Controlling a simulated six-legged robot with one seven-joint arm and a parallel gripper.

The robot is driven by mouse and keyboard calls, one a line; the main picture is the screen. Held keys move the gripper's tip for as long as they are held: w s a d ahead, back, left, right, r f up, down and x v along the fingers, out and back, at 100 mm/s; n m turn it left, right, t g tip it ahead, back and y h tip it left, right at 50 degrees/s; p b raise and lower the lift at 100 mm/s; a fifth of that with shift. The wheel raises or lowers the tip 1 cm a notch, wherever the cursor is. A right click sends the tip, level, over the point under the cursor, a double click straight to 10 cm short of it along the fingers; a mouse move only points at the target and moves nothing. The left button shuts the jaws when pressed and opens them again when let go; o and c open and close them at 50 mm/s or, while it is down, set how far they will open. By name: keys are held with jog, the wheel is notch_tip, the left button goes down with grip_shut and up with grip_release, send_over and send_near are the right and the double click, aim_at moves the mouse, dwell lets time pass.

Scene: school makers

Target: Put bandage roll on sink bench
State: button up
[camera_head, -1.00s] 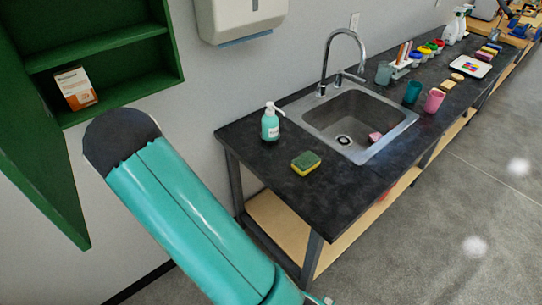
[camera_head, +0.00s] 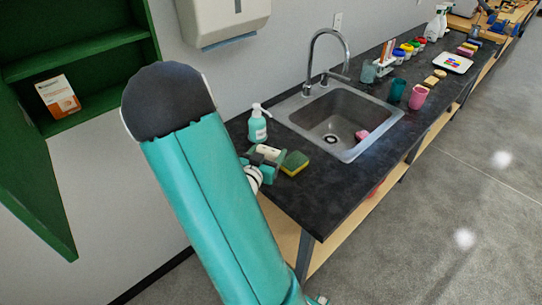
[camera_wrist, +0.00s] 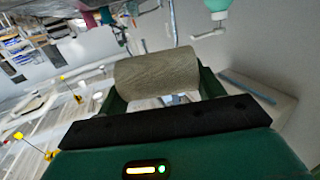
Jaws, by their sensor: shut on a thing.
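The bandage roll (camera_wrist: 157,74) is a beige cylinder held between the two green fingers of my gripper (camera_wrist: 160,88) in the wrist view. In the head view, the pale roll (camera_head: 268,150) shows at my gripper (camera_head: 262,158), partly hidden by it and my arm. My gripper is shut on the roll at the near left end of the sink bench (camera_head: 325,194), which has a dark top and a metal sink. The roll appears beside the yellow-green sponge (camera_head: 295,163) and in front of the soap bottle (camera_head: 258,124). I cannot tell whether the roll touches the benchtop.
The sink basin (camera_head: 335,118) lies right of the sponge, with a pink item inside. Cups, paint jars and a palette (camera_head: 453,63) stand farther along. The benchtop's front corner is clear. An open green cabinet (camera_head: 88,52) holding a carton (camera_head: 59,96) hangs at left.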

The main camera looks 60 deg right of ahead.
jog(key=w+d+f, duration=0.8)
jog(key=shift+w+d+f, duration=0.25)
jog(key=shift+f, duration=0.15)
jog(key=shift+w+d+f, duration=0.1)
jog(key=shift+d+f, duration=0.05)
jog(key=shift+f, duration=1.6)
jog(key=shift+f, duration=0.15)
jog(key=o, duration=0.9)
jog(key=shift+o, duration=0.2)
